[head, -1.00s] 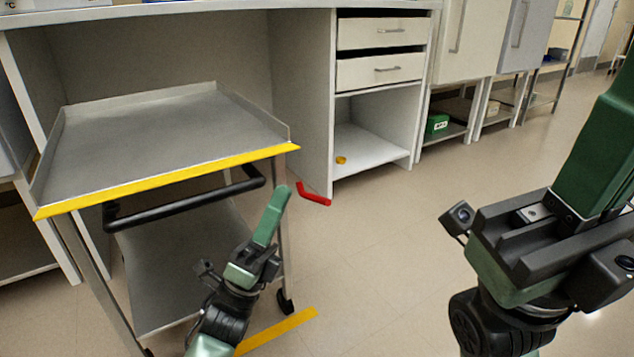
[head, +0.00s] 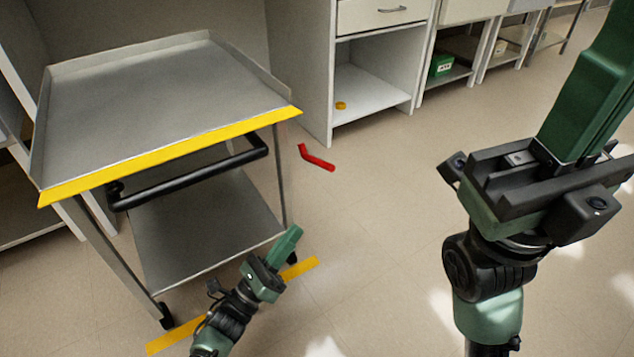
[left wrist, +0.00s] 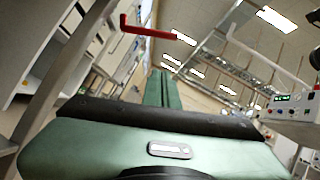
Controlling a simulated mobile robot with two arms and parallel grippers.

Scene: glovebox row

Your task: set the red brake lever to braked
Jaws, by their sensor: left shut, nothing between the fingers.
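The red brake lever (head: 317,158) is a bent red bar just right of the cart's right front leg in the head view. It also shows in the left wrist view (left wrist: 155,33), above and beyond my fingers. I cannot tell where it is mounted or which setting it is in. My left gripper (head: 294,232) is shut and empty, below the lever in the picture and apart from it, near the cart's front right corner. My right gripper (head: 592,85) is large at the right, far from the lever; its finger gap is not clear.
A grey cart (head: 150,95) with a yellow front edge, black push handle (head: 190,177) and lower shelf (head: 200,225) stands at left. A yellow floor strip (head: 300,269) lies by its wheels. A white cabinet (head: 372,90) stands behind. The floor right of the lever is clear.

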